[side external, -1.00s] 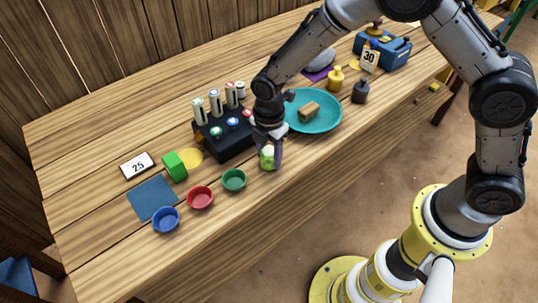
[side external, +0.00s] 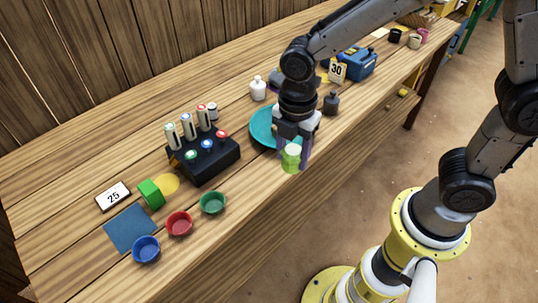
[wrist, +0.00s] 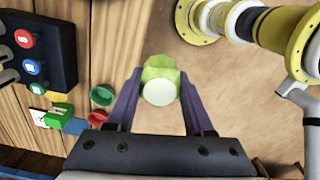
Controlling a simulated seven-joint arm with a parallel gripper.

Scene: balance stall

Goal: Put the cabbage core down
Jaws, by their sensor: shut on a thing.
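The cabbage core (side external: 291,158) is a light green, rounded piece with a pale flat end. My gripper (side external: 293,153) is shut on it and holds it near the table's front edge. In the wrist view the core (wrist: 160,82) sits between the two purple fingers, with the table edge and floor behind it. Whether its underside touches anything is hard to tell.
A teal plate (side external: 261,128) is partly hidden behind my gripper. Green (side external: 212,203), red (side external: 179,223) and blue (side external: 146,249) bowls line the front left. A black rack (side external: 212,165) with upright tubes stands behind them. A dark bottle (side external: 331,104) is to the right.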

